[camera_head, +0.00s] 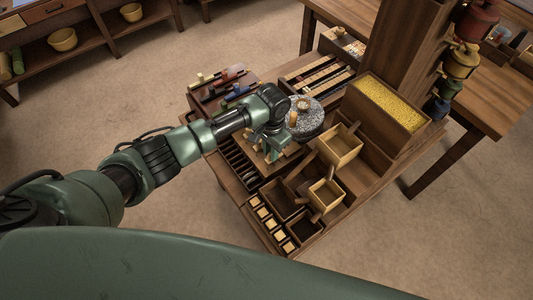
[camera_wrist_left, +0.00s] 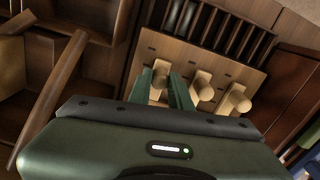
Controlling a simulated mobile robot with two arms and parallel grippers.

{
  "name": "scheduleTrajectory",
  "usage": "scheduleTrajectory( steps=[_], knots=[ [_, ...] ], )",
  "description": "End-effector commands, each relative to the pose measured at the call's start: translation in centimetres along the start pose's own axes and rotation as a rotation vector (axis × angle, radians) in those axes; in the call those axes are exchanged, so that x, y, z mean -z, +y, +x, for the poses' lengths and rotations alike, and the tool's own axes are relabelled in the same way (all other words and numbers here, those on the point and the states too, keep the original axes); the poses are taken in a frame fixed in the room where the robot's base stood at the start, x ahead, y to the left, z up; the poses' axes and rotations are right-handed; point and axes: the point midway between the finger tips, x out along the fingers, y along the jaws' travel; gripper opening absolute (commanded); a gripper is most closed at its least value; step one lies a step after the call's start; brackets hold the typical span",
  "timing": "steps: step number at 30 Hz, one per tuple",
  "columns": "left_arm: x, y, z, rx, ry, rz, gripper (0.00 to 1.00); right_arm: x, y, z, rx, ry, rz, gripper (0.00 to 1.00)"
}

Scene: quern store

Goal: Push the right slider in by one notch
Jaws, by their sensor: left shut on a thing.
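A light wooden panel (camera_wrist_left: 210,58) with three pale round-ended slider knobs in a row shows in the left wrist view. My left gripper (camera_wrist_left: 162,92) is shut on the knob at the left of that row, the slider knob (camera_wrist_left: 160,80), with a green finger on each side of it. The middle knob (camera_wrist_left: 203,85) and the other end knob (camera_wrist_left: 236,99) stand free beside it. In the head view my left gripper (camera_head: 268,152) hides most of the panel and its sliders. My right gripper is not in view.
A slotted dark rack (camera_head: 240,163) lies beside the panel. A round grey millstone (camera_head: 304,122) stands close behind my left wrist. Wooden scoop boxes (camera_head: 339,147) and a box of yellow grain (camera_head: 388,103) stand to the right. Coloured-handled tools (camera_head: 222,86) lie at the back left.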

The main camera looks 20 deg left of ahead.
Motion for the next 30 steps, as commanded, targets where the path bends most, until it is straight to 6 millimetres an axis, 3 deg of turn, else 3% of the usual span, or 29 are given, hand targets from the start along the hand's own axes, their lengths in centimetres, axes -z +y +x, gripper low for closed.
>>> scheduleTrajectory(
  steps=[4, 5, 7, 19, 30],
  knots=[
    [-0.1, -0.1, 0.0, 0.002, 0.0, 0.0, 0.0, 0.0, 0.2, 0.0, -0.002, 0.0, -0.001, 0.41],
    [-0.1, -0.1, 0.0, 0.002, 0.0, 0.0, 0.22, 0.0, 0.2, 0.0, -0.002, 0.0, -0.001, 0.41],
    [-0.1, -0.1, 0.0, 0.002, -0.001, 0.0, 0.41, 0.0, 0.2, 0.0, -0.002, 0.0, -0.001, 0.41],
    [-0.1, -0.1, -0.6, 0.0, -0.001, 0.0, 0.41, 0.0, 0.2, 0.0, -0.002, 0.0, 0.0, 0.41],
    [0.0, -0.1, -6.4, 0.001, 0.001, 0.001, 0.41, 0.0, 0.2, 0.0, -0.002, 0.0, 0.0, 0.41]
  ],
)
